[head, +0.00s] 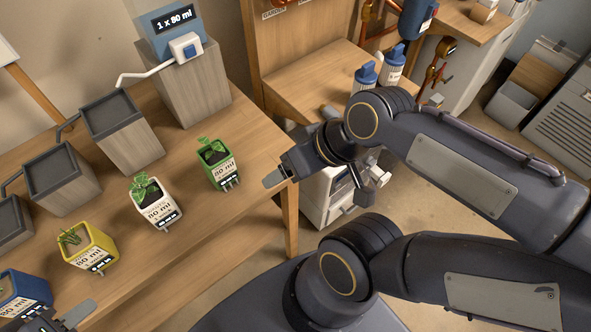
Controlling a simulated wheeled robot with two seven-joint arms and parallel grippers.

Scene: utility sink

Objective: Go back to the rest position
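The wooden table (195,245) also holds a white pot (155,204), a yellow pot (91,247) and several grey blocks. A dispenser reading "1 x 80 ml" (177,30) stands behind. Two blue-capped bottles (366,76) stand on a second bench. Floor shows between the furniture.

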